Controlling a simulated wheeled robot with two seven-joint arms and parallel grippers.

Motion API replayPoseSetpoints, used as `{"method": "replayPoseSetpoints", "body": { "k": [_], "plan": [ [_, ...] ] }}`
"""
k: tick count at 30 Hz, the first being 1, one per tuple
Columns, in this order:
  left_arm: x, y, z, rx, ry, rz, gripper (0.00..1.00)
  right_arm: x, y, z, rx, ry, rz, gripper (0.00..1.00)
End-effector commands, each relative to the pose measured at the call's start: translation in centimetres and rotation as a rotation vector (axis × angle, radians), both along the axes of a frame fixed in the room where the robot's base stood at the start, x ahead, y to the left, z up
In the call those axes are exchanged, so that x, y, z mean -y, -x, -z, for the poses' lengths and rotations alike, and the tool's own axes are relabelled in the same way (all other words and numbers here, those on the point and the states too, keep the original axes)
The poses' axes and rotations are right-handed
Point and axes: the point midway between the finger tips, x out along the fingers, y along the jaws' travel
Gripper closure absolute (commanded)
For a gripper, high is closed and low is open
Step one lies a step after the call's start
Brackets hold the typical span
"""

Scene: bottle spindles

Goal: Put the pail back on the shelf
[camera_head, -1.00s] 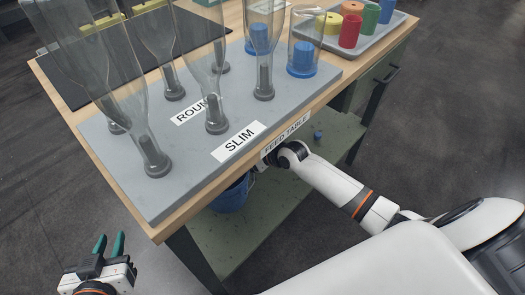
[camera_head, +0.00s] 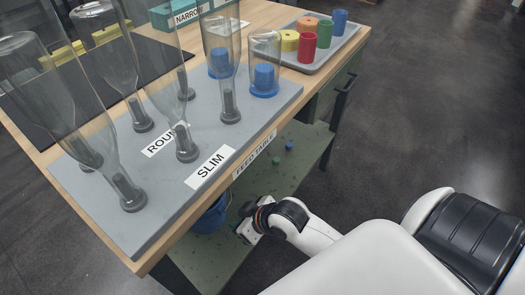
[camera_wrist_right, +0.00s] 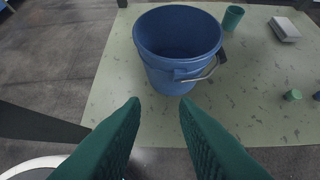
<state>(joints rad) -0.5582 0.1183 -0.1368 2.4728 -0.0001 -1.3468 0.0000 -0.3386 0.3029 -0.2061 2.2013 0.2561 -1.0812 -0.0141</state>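The blue pail (camera_wrist_right: 172,78) stands upright on the pale green lower shelf (camera_wrist_right: 255,121), near its edge, in the right wrist view. It looks empty, and its wire handle hangs at its side. In the head view the pail (camera_head: 208,219) is partly hidden under the tabletop. My right gripper (camera_wrist_right: 158,106) is open and empty. Its green fingertips are apart and just short of the pail. In the head view the right gripper (camera_head: 243,230) is at the shelf's outer edge, beside the pail. My left gripper is out of view.
A green cup (camera_wrist_right: 232,18), a pale block (camera_wrist_right: 285,29) and small caps (camera_wrist_right: 292,95) lie on the shelf. Above, the grey board (camera_head: 240,115) holds glass bottles on spindles. A tray (camera_head: 335,48) holds coloured cups. Open floor lies right of the table.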

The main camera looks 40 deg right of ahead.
Motion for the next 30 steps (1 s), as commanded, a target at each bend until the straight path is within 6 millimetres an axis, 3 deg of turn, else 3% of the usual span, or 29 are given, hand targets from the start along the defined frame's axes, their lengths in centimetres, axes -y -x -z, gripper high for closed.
{"method": "replayPoseSetpoints", "body": {
  "k": [1, 3, 8, 25, 30],
  "plan": [
    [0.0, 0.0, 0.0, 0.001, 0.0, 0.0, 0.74, 0.0, 2.4, -0.9, -0.032, 0.012, 0.044, 0.73],
    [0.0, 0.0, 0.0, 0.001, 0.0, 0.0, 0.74, 0.7, 4.9, -1.8, -0.074, 0.046, 0.101, 0.73],
    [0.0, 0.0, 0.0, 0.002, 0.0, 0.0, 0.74, 2.1, 7.9, -3.0, -0.13, 0.092, 0.186, 0.73],
    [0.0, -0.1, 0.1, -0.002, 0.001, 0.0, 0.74, 2.3, 8.0, -3.1, -0.136, 0.099, 0.19, 0.73],
    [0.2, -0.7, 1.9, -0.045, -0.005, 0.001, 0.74, 2.1, 7.3, -1.2, -0.179, 0.108, 0.187, 0.73]
  ]
}}
